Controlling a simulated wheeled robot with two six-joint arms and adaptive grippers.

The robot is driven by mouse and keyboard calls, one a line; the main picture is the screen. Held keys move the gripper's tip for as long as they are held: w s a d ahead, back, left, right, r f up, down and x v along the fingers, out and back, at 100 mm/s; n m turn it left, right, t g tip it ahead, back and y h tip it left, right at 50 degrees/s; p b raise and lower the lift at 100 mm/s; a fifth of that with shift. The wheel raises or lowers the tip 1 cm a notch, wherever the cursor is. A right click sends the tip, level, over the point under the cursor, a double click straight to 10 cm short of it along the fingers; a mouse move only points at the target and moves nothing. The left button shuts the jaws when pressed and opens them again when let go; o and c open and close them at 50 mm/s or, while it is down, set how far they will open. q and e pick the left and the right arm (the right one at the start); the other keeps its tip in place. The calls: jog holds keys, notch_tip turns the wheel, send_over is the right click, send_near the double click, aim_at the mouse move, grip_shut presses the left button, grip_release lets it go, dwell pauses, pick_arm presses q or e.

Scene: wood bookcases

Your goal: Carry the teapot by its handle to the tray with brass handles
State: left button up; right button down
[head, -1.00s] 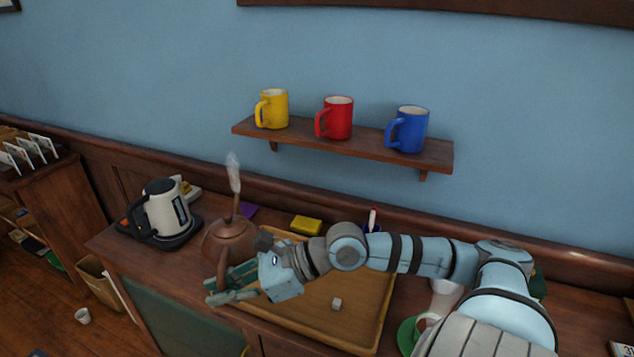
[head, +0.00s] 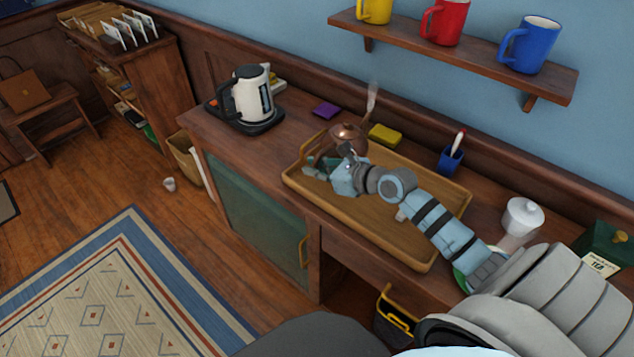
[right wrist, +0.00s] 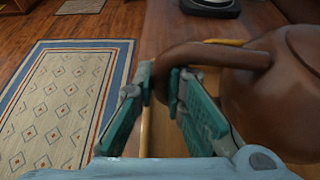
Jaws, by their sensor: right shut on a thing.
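A brass handle (right wrist: 225,42) shows behind the teapot's handle. My left gripper is not in view.
A white kettle (head: 250,92) stands left of the tray. A small white cube (head: 401,214) lies in the tray beside my arm.

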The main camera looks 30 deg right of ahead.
notch_tip(320, 180, down, 4)
jog(key=shift+f+b, duration=0.1)
jog(key=shift+b, duration=0.7)
jog(key=c, duration=2.1)
grip_release()
jog(key=shift+f, duration=0.1)
jog(key=o, duration=0.4)
jog(key=shift+s, duration=0.1)
jog(key=shift+o, duration=0.2)
jog(key=shift+a, duration=0.1)
